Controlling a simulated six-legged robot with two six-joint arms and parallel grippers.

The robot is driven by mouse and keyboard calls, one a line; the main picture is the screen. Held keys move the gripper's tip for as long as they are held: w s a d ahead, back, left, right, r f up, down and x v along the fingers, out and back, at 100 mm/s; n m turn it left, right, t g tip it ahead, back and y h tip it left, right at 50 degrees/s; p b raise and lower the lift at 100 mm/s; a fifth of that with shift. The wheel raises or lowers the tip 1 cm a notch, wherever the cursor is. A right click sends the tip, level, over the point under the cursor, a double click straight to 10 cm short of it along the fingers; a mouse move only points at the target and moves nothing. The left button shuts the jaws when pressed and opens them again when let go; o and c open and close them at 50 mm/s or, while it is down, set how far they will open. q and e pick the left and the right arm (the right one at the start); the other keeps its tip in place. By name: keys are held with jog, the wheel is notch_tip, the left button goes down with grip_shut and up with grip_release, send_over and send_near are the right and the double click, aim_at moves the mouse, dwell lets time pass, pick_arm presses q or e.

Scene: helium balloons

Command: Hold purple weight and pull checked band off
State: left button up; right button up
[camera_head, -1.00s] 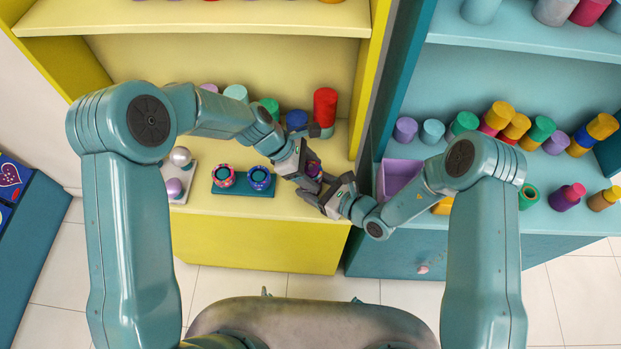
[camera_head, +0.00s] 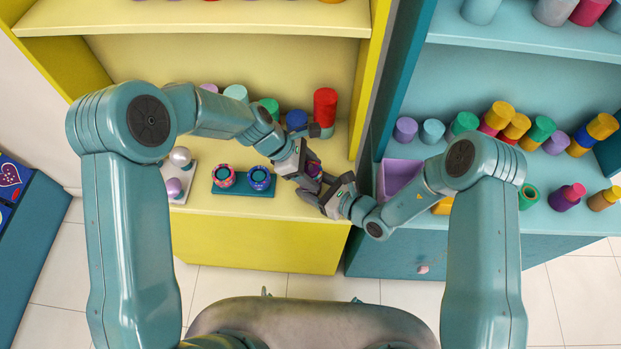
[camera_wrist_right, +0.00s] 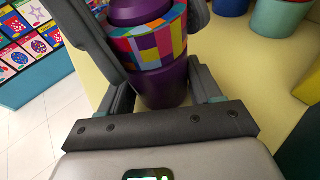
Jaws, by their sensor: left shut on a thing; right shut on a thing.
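The purple weight (camera_wrist_right: 165,88) fills the middle of the right wrist view, with the checked band (camera_wrist_right: 150,45) of many-coloured squares around its upper part. Purple shows above and below the band. My right gripper (camera_wrist_right: 148,42) has a finger on each side at the band's height and is shut on it. In the head view my left gripper (camera_head: 311,172) is shut on the weight (camera_head: 313,167), and my right gripper (camera_head: 329,189) meets it from the lower right. The grippers hide most of the weight and band there.
A dark teal tray (camera_head: 243,191) with two patterned rings, one pink and one blue, sits left on the yellow shelf (camera_head: 230,232). A red cylinder (camera_head: 325,105) stands behind the grippers. A purple bin (camera_head: 400,178) is at the right on the teal shelf.

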pick_arm(q)
jog(key=shift+o, duration=1)
jog(key=c, duration=0.4)
jog(key=shift+r, duration=0.1)
jog(key=shift+r, duration=0.35)
jog(key=shift+r, duration=0.35)
jog(key=shift+r, duration=0.2)
jog(key=shift+r, duration=4.7)
